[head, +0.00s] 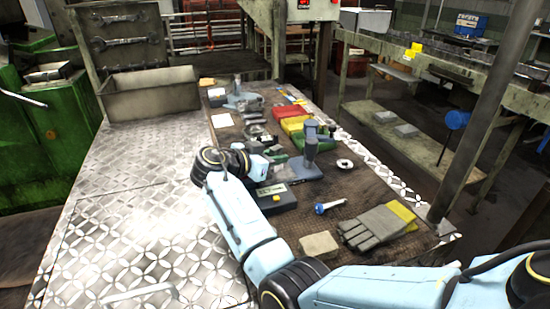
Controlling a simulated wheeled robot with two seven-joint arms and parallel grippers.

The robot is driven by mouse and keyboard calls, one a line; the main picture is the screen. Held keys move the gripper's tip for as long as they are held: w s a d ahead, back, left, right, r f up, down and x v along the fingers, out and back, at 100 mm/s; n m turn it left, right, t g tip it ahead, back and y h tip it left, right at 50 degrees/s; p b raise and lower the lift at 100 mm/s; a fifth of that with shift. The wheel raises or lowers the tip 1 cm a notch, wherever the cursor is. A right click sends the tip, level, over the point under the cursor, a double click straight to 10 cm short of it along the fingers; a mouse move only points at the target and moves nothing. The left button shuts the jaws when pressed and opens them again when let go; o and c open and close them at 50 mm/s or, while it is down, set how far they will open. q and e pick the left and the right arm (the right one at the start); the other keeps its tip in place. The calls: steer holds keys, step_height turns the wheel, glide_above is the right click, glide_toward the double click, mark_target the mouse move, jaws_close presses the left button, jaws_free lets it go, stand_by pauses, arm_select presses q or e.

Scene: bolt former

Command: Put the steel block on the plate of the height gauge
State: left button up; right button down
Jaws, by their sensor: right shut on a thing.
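My right arm comes in from the lower right and bends back up over the bench. Its gripper (272,153) is shut, pointing right, just left of a blue-grey stand that looks like the height gauge (311,147). The gauge stands upright, and its flat base (305,169) shows at its foot. The thing in the jaws is small and mostly hidden; it appears to be the steel block, held apart from the gauge's column. My left gripper is not in view.
A black case (275,197) lies below the gripper. A blue-headed tool (330,205), grey gloves (376,227) and a tan block (319,245) lie nearer. Red and yellow bins (293,123) stand behind the gauge. The patterned metal top (130,220) at left is mostly clear.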

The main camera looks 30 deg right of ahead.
steer(key=shift+f, duration=0.1)
steer(key=c, duration=1.7)
jaws_free()
steer(key=shift+c, duration=0.2)
steer(key=o, duration=0.4)
steer(key=v, duration=0.7)
steer(key=shift+s+a, duration=0.1)
steer(key=shift+a, duration=0.2)
